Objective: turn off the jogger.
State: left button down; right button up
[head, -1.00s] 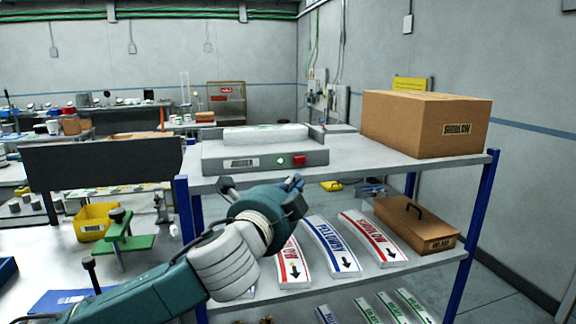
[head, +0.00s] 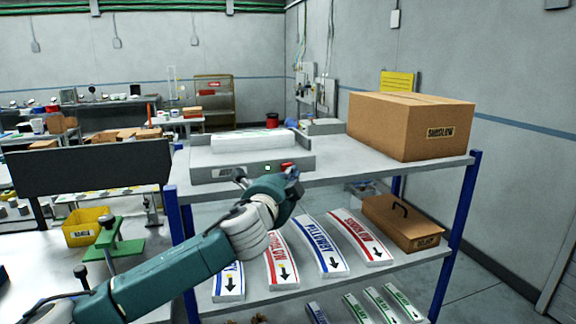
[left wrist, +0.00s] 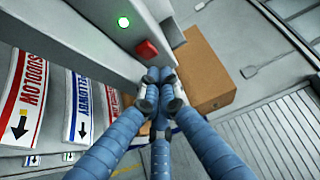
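The jogger (head: 228,172) is a grey box on the shelf's top board, with a white stack (head: 245,141) on it. Its front carries a label, a small round light and a red switch (head: 287,166). In the left wrist view the light (left wrist: 123,22) glows green, and the red switch (left wrist: 146,48) stands out from the grey front. My left gripper (head: 292,174) is in front of the jogger's right end, just below the red switch. In the left wrist view its blue fingers (left wrist: 158,82) are together with nothing between them, close to the switch; contact cannot be told. My right gripper is out of view.
A cardboard box (head: 385,122) stands right of the jogger on the top board. Curved label stacks (head: 318,246) and a brown case (head: 400,222) lie on the board below. A blue post (head: 180,215) stands left, beside a dark panel (head: 95,165).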

aim_at(287, 167)
pick_arm(q)
jog(key=shift+w+a, duration=0.55)
jog(key=shift+w, duration=0.25)
jog(key=shift+d, duration=0.1)
jog(key=shift+p, duration=0.3)
jog(key=shift+w+a, duration=0.3)
jog(key=shift+a, duration=0.35)
jog(key=shift+f+p, duration=0.1)
jog(key=shift+p, duration=0.2)
